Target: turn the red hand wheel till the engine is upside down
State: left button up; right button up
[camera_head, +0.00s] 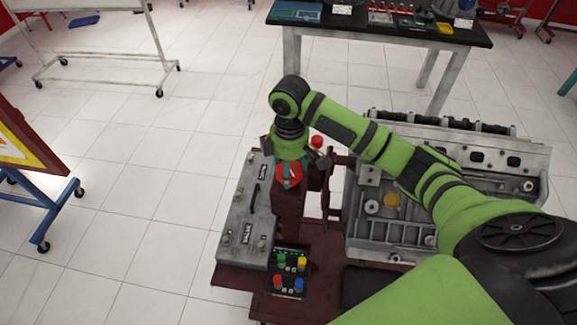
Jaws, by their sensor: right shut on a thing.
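The engine (478,183) is a large grey metal block on the dark red stand at the right. My right arm lies across part of it. I cannot tell exactly how far it is turned. The red hand wheel (289,176) shows in the middle, left of the engine, and is partly hidden by my right gripper. My right gripper (291,164) reaches down from above and is shut on the red hand wheel, its dark fingers to either side. Its exact grip is hard to see. My left gripper is not in view.
A grey box (238,236) with a black handle stands left of the wheel. A panel of coloured buttons (289,271) is in front. A red knob (316,142) is just behind the gripper. A workbench (375,32) stands behind; the tiled floor at left is mostly clear.

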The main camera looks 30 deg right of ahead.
jog(key=m, duration=0.4)
jog(key=shift+s+f+m, duration=0.1)
jog(key=shift+m, duration=0.2)
jog(key=m, duration=0.5)
jog(key=shift+s+f+m, duration=0.1)
jog(key=shift+m, duration=0.2)
jog(key=m, duration=0.4)
jog(key=shift+a, duration=0.1)
jog(key=m, duration=0.5)
jog(key=shift+f+m, duration=0.1)
jog(key=shift+m, duration=0.3)
jog(key=m, duration=0.5)
jog(key=shift+a, duration=0.1)
jog(key=m, duration=1.3)
jog(key=shift+m, duration=0.3)
